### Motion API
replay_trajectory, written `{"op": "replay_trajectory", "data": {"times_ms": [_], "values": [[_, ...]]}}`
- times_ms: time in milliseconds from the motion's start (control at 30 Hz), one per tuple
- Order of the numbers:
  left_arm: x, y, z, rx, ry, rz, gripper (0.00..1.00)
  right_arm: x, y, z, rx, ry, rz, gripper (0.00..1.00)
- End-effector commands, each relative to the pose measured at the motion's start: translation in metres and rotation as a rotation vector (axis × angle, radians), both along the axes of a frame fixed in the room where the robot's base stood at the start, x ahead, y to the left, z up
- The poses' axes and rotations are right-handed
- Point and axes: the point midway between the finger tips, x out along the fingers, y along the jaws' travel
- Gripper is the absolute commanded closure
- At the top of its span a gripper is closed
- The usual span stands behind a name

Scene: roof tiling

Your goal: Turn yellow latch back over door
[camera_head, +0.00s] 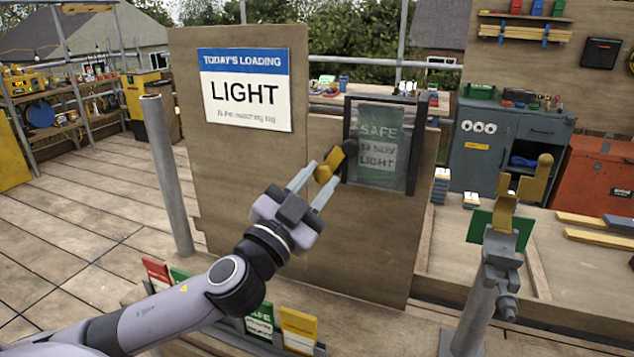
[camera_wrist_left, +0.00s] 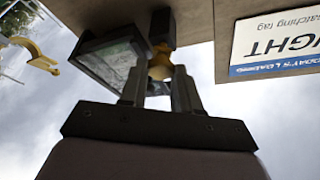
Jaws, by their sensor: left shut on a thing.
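The yellow latch (camera_head: 331,163) is at the left edge of the dark-framed door (camera_head: 411,150), on the wooden board. A green tag reading "SAFE" and "LIGHT" (camera_head: 376,157) shows behind the clear door. The latch's dark end (camera_head: 350,147) lies by the frame's left side; whether it overlaps the door is hard to tell. My left gripper (camera_head: 324,174) is shut on the yellow latch, which also shows between its fingers in the left wrist view (camera_wrist_left: 160,64). The door (camera_wrist_left: 112,62) shows left of the fingers there. My right gripper is not in view.
A white and blue "TODAY'S LOADING LIGHT" sign (camera_head: 245,90) is on the board. A grey post (camera_head: 167,175) stands to the left. A clamp with a yellow hook (camera_head: 533,185) and green plate (camera_head: 480,228) stands at right. Coloured tags (camera_head: 299,330) stand below my arm.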

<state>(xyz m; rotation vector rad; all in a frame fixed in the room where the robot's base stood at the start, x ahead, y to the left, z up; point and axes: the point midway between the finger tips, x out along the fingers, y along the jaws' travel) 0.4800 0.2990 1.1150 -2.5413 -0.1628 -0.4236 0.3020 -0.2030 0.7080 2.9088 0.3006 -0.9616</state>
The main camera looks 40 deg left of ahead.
Motion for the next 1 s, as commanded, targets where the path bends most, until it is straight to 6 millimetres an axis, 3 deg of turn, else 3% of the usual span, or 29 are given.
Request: {"op": "replay_trajectory", "data": {"times_ms": [500, 1000], "values": [[0.0, 0.002, 0.005, 0.481, 0.119, 0.0, 0.99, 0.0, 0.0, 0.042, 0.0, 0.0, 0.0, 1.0], [0.0, 0.003, 0.005, 0.883, 0.212, 0.001, 0.99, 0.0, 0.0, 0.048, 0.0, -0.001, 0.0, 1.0]]}}
